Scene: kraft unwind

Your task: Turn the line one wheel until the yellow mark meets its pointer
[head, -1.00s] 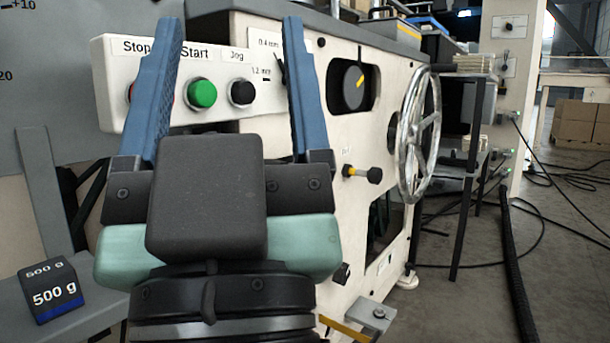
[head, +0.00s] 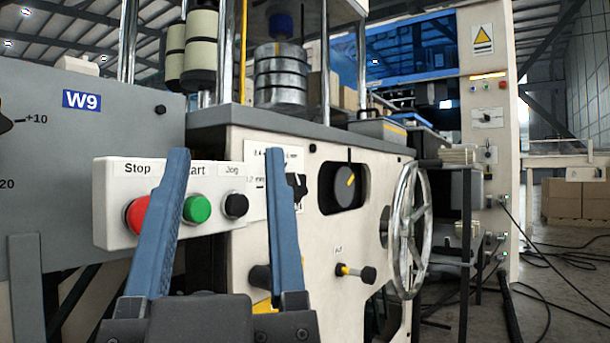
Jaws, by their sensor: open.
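A chrome handwheel (head: 391,232) is mounted on the right side of the cream machine; I see it at a steep angle. No label naming it as line one is readable. In a dark window on the machine front is a round black dial (head: 343,192) with a yellow mark (head: 350,180), which points up and right. A thin dark pointer (head: 349,155) stands upright above the dial, and the mark is turned to its right. My gripper (head: 226,152) is open and empty, its blue fingers apart in front of the button box, left of the dial and wheel.
The button box (head: 111,200) has red, green and black buttons; my fingers partly cover it. A black selector knob (head: 297,190) and a black-tipped plunger (head: 368,274) with a yellow band stick out of the panel. Cables lie on the floor at right.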

